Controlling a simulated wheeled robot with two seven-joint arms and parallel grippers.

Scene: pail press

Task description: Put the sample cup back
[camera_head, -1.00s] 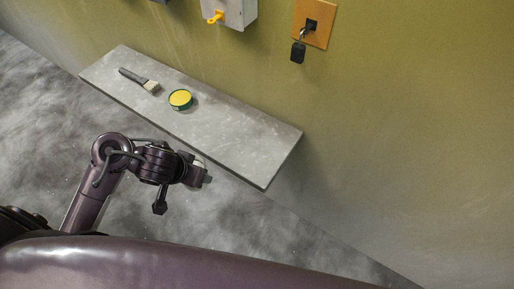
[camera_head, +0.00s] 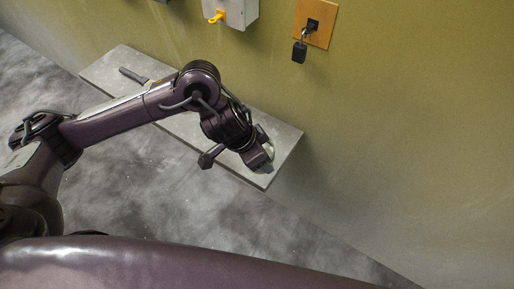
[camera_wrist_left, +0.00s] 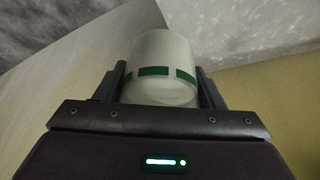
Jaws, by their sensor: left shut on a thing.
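The sample cup (camera_wrist_left: 162,58) is white with green marks around its side. In the left wrist view it stands between the two fingers of my left gripper (camera_wrist_left: 162,88), which is shut on it. In the head view my left gripper (camera_head: 266,158) is over the right end of the grey shelf (camera_head: 190,128). Only a small pale part of the cup (camera_head: 269,150) shows there, beside the gripper. I cannot tell whether the cup touches the shelf. My right gripper is not in view.
A brush (camera_head: 132,75) lies at the shelf's left end, partly hidden by my left arm. On the wall are a grey box (camera_head: 238,12) with a yellow lever (camera_head: 215,17) and an orange plate (camera_head: 316,20) with a hanging black padlock (camera_head: 299,50).

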